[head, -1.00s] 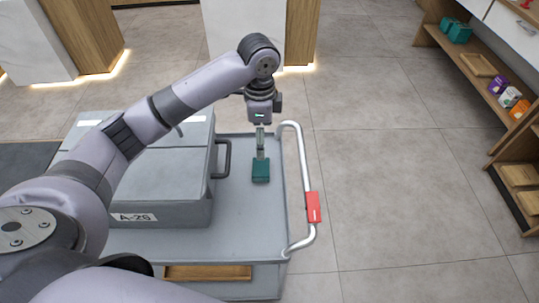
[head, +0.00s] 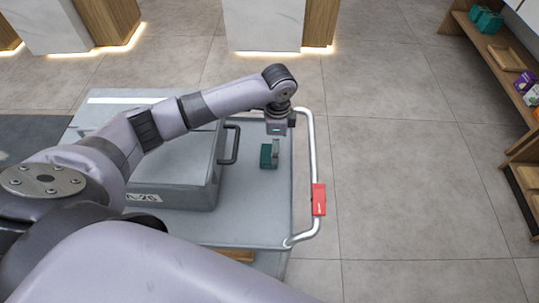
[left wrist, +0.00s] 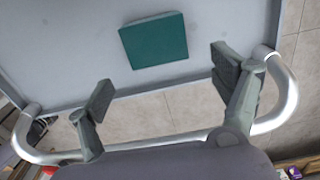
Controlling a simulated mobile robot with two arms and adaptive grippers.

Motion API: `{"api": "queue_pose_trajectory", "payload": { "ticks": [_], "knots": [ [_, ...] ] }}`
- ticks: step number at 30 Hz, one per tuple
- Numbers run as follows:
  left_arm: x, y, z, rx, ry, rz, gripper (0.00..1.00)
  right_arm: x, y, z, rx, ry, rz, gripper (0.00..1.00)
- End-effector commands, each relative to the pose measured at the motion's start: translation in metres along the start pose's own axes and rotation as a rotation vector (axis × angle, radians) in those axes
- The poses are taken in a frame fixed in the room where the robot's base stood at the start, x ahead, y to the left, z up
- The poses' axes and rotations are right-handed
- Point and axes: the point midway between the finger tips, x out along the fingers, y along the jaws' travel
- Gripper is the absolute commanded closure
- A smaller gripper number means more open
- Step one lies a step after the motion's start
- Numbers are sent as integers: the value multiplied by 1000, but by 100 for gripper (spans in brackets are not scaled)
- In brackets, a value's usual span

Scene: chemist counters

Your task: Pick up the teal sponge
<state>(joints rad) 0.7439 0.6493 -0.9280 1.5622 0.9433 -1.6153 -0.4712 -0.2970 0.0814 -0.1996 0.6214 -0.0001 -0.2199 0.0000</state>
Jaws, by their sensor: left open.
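The teal sponge (head: 266,158) lies flat on the grey cart top (head: 255,205), right of a grey case. It also shows whole in the left wrist view (left wrist: 153,40), near the cart's edge. My left gripper (head: 275,148) is over the cart beside the sponge and partly overlaps it in the head view. In the left wrist view my left gripper (left wrist: 164,83) is open and empty, its two fingers wide apart. The sponge is ahead of the fingertips there, not between them. My right gripper is not in view.
The grey case (head: 175,180) with a black handle (head: 230,145) stands left of the sponge. A silver cart rail (head: 313,150) with a red grip (head: 318,199) bounds the right side. Wooden shelves (head: 500,65) stand at the far right, with open floor between.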

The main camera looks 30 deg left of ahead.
Motion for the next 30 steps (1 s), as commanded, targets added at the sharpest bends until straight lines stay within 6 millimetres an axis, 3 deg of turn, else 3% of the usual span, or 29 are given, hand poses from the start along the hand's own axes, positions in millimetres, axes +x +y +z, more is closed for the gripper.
{"api": "queue_pose_trajectory", "payload": {
  "ticks": [12,20,30],
  "knots": [
    [49,1,6,-1,-1,1,14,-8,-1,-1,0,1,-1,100],
    [53,1,6,0,0,0,14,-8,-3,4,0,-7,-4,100],
    [52,1,6,-1,0,-1,36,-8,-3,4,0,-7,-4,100]
  ]
}}
